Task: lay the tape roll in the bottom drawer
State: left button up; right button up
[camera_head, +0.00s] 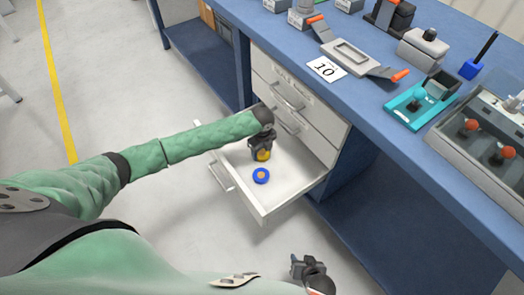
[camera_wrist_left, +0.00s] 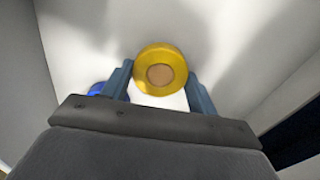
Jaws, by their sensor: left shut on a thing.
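The bottom drawer (camera_head: 292,181) of the white cabinet is pulled out under the blue bench. My left gripper (camera_head: 262,151) is inside the drawer's outline and shut on a yellow tape roll (camera_head: 263,156). In the left wrist view the yellow roll (camera_wrist_left: 161,69) sits between the two fingers, its brown core facing the camera. I cannot tell whether it touches the drawer floor. A blue roll (camera_head: 261,176) lies in the drawer near its front, and part of it shows beside the left finger (camera_wrist_left: 97,88). My right gripper (camera_head: 308,268) is low in the head view, away from the drawer; its fingers are unclear.
Two shut drawers (camera_head: 290,97) are above the open one.

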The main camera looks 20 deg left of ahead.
aim_at(262, 153)
pick_arm(q)
jog(key=shift+f, duration=0.1)
jog(key=o, duration=1)
pick_arm(e)
jog(key=shift+w+r, duration=0.1)
jog(key=shift+r, duration=0.05)
pick_arm(q)
jog(key=shift+r, duration=6.1)
pick_arm(e)
jog(key=shift+r, duration=0.3)
